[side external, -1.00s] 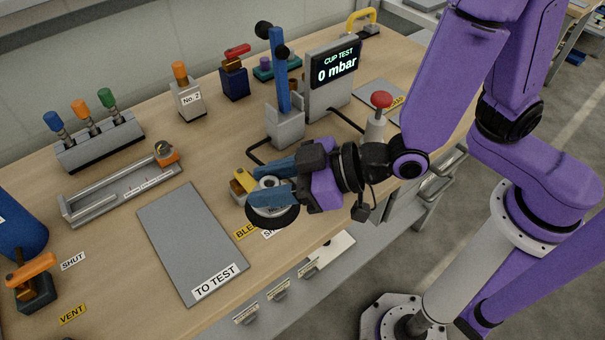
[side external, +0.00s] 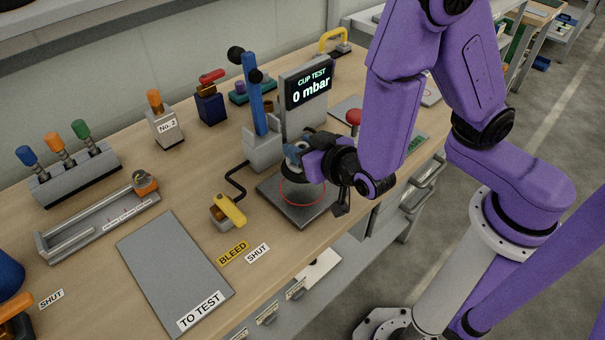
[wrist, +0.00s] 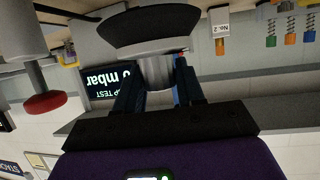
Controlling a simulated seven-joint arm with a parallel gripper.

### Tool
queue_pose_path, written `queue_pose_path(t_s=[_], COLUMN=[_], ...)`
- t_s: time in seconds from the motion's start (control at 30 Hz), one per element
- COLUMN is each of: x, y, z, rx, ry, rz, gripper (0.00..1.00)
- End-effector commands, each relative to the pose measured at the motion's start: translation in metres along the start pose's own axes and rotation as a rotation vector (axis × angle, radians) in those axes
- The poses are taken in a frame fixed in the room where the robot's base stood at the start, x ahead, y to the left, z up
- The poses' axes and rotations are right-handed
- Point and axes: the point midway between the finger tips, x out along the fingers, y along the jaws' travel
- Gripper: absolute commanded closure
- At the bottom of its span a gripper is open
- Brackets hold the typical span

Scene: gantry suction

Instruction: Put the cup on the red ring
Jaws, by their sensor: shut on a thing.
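The cup (side external: 296,170) is a dark, wide-lipped suction cup with a light metal fitting. My gripper (side external: 297,150) is shut on the fitting and holds the cup lip-down over the grey square plate (side external: 303,219). The red ring (side external: 283,197) is a thin circle on this plate. Its front part shows below the cup; its back is hidden by the cup. I cannot tell how large the gap is. In the wrist view, the black cup lip (wrist: 150,27) shows beyond my gripper (wrist: 158,80), whose fingers are on both sides of the metal fitting.
A gauge reading 0 mbar (side external: 309,90) and a blue lever (side external: 255,95) stand behind the plate. A red knob (side external: 353,117) is close by on the right. A yellow handle (side external: 230,210) lies left of the plate. The TO TEST mat (side external: 172,262) is bare.

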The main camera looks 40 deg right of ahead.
Motion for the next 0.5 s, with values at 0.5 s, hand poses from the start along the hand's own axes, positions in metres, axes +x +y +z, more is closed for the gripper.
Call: queue_pose_path(t_s=[0.5], x=[0.015], y=[0.000], z=[0.036], rx=[-0.004], ry=[0.000], rz=[-0.001], gripper=[0.96])
